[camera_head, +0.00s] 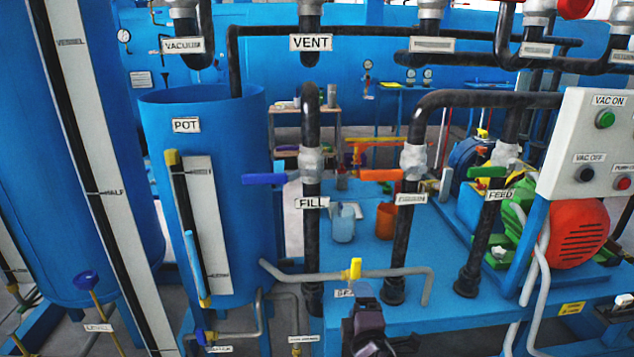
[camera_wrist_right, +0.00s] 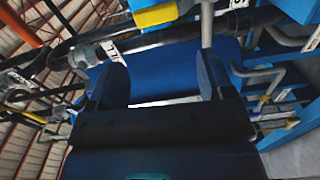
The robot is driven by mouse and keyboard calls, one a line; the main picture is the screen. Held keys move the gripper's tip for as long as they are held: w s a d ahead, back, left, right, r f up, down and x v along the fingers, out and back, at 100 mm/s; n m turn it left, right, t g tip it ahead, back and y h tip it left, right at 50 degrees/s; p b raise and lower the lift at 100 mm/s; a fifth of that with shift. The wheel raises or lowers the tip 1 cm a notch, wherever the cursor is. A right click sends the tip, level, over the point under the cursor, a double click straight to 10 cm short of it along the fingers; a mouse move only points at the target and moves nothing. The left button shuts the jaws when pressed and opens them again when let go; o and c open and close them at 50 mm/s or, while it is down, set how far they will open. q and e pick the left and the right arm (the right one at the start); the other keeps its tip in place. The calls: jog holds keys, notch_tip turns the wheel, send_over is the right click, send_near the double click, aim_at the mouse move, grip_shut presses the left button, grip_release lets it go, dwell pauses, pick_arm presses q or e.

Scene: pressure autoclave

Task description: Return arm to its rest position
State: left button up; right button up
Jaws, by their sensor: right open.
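My right gripper (camera_head: 366,310) is a dark shape at the bottom middle of the head view, just below the yellow valve handle (camera_head: 354,269) on a grey pipe. It partly covers a small label there, and I cannot tell from this view whether it touches anything. In the right wrist view, the right gripper's two dark fingers (camera_wrist_right: 161,82) stand well apart with nothing held between them. A yellow bar-like part (camera_wrist_right: 155,15) shows beyond the fingers in the wrist view. My left gripper is not in view.
The blue POT tank (camera_head: 225,230) stands at left. Dark vertical pipes carry a blue FILL handle (camera_head: 245,179), an orange handle (camera_head: 381,175) and a green FEED handle (camera_head: 482,172). A blue bench (camera_head: 440,315) spans the right. The control box (camera_head: 590,140) is at far right.

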jog(key=s+d+f+m+g+p, duration=0.1)
jog(key=s+d+m, duration=0.4)
jog(key=s, duration=0.7)
jog(key=s+d+f+m+g+p, duration=0.2)
jog(key=s+d+f+m, duration=0.3)
jog(key=s, duration=0.7)
jog(key=s+d+f+m+g+p, duration=0.2)
jog(key=s+d+m, duration=0.4)
jog(key=s, duration=0.6)
jog(key=shift+s+f+g+h, duration=0.2)
jog(key=shift+f+g+h, duration=0.1)
jog(key=shift+f+g, duration=0.55)
